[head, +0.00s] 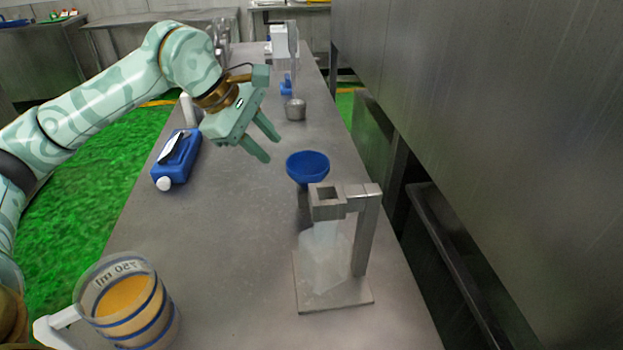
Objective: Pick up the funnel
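The blue funnel (307,168) is right of the middle of the head view, its wide mouth facing up. It is just behind a grey metal stand (366,235), and its lower part is hidden by the stand's top. My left gripper (267,146) is above the table, to the left of the funnel and a little farther back. Its two fingers are apart with nothing between them, and it does not appear to touch the funnel. My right gripper is not in the view.
A clear bottle (325,258) stands in the metal stand. A measuring jug with orange liquid (128,300) is at the front left. A blue jug (178,158) lies at the left edge of the table (225,240). A small metal pot (295,109) stands farther back. A steel wall (500,130) rises at right.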

